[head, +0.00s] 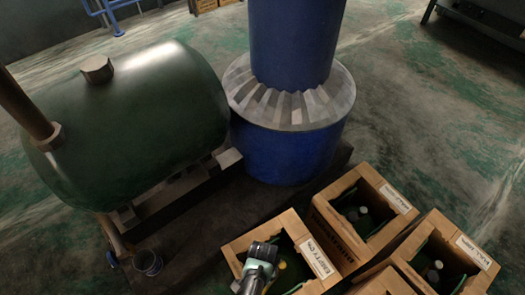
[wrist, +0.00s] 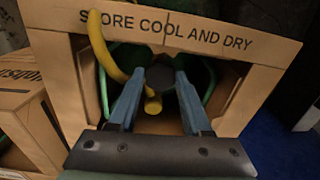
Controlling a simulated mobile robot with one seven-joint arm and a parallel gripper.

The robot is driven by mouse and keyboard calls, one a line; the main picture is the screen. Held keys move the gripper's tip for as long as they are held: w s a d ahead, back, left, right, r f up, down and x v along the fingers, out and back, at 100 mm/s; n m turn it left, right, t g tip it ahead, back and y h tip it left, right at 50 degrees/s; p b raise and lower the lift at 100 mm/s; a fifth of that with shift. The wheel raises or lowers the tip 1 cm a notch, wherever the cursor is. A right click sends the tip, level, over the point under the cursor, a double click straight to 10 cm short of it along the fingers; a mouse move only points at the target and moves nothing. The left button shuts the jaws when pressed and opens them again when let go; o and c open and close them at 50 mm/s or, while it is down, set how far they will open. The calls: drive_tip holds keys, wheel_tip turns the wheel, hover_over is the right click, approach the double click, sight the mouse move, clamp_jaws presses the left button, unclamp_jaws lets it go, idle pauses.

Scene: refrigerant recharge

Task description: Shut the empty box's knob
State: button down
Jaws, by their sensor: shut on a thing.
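The empty box is an open cardboard box (head: 240,246) at the bottom of the head view, with a white label that appears to read "EMPTY". In the wrist view its wall (wrist: 225,40) reads "STORE COOL AND DRY". Inside is a green cylinder, mostly hidden, with a dark round knob (wrist: 160,76) on top. A yellow hose (wrist: 101,45) curves down beside the knob, and a yellow stub (wrist: 153,105) shows below it. My gripper (wrist: 160,82) reaches into the box, its two blue fingers shut on the knob. In the head view my gripper (head: 262,255) hides the knob.
Neighbouring open boxes (head: 330,207) (head: 474,245) hold green cylinders, close on the right. A dark green tank (head: 140,120) and a blue column (head: 295,150) stand behind. A small dark cup-like part (head: 147,262) is at lower left. The box walls surround my fingers closely.

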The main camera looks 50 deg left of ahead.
drive_tip(key=shift+m, duration=1.6)
drive_tip(key=shift+c, duration=1.7)
unclamp_jaws()
wheel_tip(320, 180, up, 13)
drive_tip(key=p, duration=0.6)
drive_tip(key=shift+w, duration=0.1)
